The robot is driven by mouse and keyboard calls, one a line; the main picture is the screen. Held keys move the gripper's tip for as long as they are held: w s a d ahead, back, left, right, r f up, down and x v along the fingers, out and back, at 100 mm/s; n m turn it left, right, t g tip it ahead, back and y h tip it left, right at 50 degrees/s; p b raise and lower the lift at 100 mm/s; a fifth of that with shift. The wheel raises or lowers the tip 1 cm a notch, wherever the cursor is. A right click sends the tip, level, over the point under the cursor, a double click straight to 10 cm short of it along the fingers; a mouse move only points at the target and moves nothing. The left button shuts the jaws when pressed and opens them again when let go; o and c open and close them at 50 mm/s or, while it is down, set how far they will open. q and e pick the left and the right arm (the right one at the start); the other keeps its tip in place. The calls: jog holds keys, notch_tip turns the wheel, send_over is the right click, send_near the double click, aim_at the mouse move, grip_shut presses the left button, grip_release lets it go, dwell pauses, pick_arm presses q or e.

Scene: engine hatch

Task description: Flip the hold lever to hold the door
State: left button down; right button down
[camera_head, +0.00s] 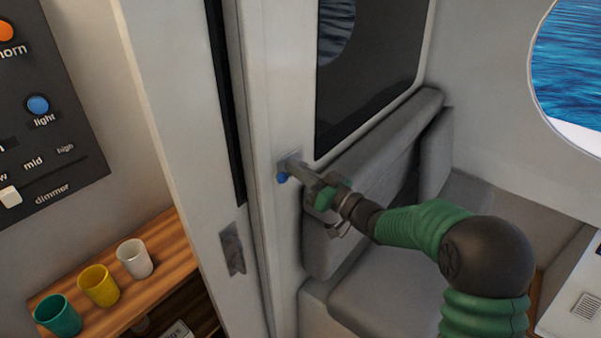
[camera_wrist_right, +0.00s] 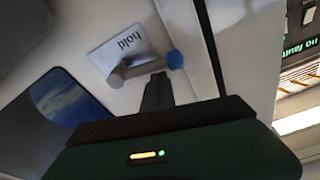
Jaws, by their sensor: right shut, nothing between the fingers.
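The hold lever is on the white door frame in the middle of the head view. Its blue knob (camera_head: 282,178) shows just left of my right gripper (camera_head: 298,172). In the right wrist view the metal lever (camera_wrist_right: 135,69) lies across a small plate (camera_wrist_right: 117,48) marked "hold", which reads upside down, and the blue knob (camera_wrist_right: 175,59) is at its right end. My right gripper's dark fingers (camera_wrist_right: 157,88) are shut and empty, with their tips close to the lever. I cannot tell whether they touch it. My left gripper is not in view.
A white door panel (camera_head: 170,110) with a metal latch plate (camera_head: 232,250) stands left of the frame. Further left are a control panel (camera_head: 50,110) and a wooden shelf (camera_head: 165,240) with three cups. Grey seats (camera_head: 385,290) lie behind my right arm.

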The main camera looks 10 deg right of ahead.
jog(key=shift+s+a+f, duration=0.1)
jog(key=shift+a+f, duration=0.1)
jog(key=shift+a, duration=0.05)
jog(key=shift+b, duration=0.3)
jog(key=shift+s+d+f, duration=0.1)
jog(key=shift+d, duration=0.1)
